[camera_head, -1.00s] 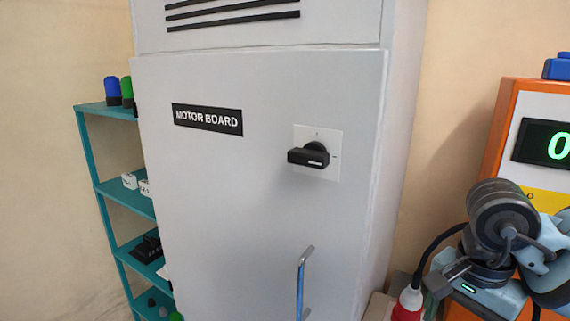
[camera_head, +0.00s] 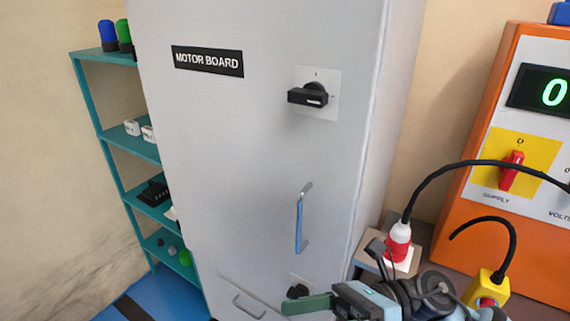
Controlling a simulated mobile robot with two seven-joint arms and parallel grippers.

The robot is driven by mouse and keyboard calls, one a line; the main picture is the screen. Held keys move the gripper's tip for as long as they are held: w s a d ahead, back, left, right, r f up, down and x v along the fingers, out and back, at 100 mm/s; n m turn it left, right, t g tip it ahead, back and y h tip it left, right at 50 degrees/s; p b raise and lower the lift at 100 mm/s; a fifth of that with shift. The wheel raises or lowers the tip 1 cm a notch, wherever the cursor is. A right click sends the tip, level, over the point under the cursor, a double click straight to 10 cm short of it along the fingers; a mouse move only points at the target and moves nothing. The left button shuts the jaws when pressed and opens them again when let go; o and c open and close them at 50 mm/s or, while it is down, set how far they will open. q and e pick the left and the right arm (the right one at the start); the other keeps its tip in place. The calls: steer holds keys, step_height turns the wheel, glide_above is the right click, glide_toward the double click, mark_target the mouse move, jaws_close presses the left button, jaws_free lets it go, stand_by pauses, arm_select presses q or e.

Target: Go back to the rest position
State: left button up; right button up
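My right gripper (camera_head: 309,303) is at the bottom of the head view, low in front of the grey motor board cabinet (camera_head: 255,155). Its arm comes in from the bottom right. One greenish finger shows, pointing left beside a dark knob (camera_head: 298,291) low on the cabinet. I cannot tell whether the gripper is open or shut, or whether it touches anything. My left gripper is not in view.
The cabinet has a black rotary switch (camera_head: 308,96) and a blue handle (camera_head: 301,218). A red and white plug (camera_head: 398,243) stands near my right arm, by an orange supply unit (camera_head: 525,240) and a yellow button box (camera_head: 487,288). Teal shelves (camera_head: 105,56) stand left.

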steer(key=w+d+f+m+t+h, duration=0.1)
steer(key=d+f+m+t+h, duration=0.2)
steer(key=f+m+t, duration=0.65)
steer(key=w+d+f+m+t+h, duration=0.2)
steer(key=d+m+t+h, duration=0.25)
steer(key=m, duration=0.95)
steer(key=w+d+f+m+t+h, duration=0.1)
steer(key=d+f+m+t+h, duration=0.3)
steer(key=m+t, duration=0.6)
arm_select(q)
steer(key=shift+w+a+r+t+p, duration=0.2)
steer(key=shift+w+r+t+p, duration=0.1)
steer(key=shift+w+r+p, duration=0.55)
arm_select(e)
steer(key=s+d+f+m+g+h, duration=0.2)
steer(key=s+f+m+g, duration=0.3)
steer(key=s+f+m, duration=0.2)
steer(key=s+d+f+m+g+h, duration=0.3)
steer(key=s+f+m+g, duration=0.2)
steer(key=s+f, duration=0.7)
step_height(320, 180, down, 2)
steer(key=shift+d+f+m+g, duration=0.15)
steer(key=shift+m+g, duration=0.25)
steer(key=shift+m, duration=0.55)
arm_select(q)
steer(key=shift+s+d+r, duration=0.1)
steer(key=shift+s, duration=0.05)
arm_select(e)
steer(key=shift+s+d+h, duration=0.1)
steer(key=shift+h, duration=0.25)
